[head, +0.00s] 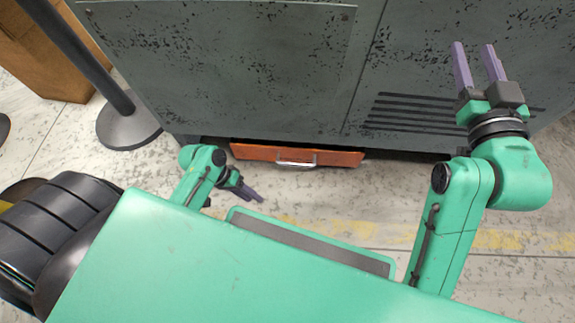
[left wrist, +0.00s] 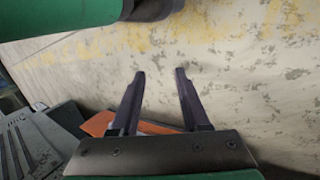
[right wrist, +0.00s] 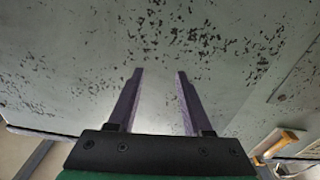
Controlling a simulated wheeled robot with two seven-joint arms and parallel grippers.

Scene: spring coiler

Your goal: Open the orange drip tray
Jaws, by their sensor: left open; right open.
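The orange drip tray (head: 250,152) sits low under the grey machine, its front face showing with a metal handle (head: 296,163) in the middle. Part of its orange also shows in the left wrist view (left wrist: 98,123), behind my gripper. My left gripper (head: 258,197) is low near the floor, left of the handle and apart from it. Its two purple fingers are open and empty in the left wrist view (left wrist: 160,75). My right gripper (head: 474,50) is raised in front of the machine's right side, open and empty, well away from the tray.
The grey machine (head: 215,60) fills the back, with vent slots at its right. A black post with a round base (head: 128,130) stands at left, and a brown box (head: 45,55) is behind it. Floor with a worn yellow line (head: 390,228) lies in front of the tray.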

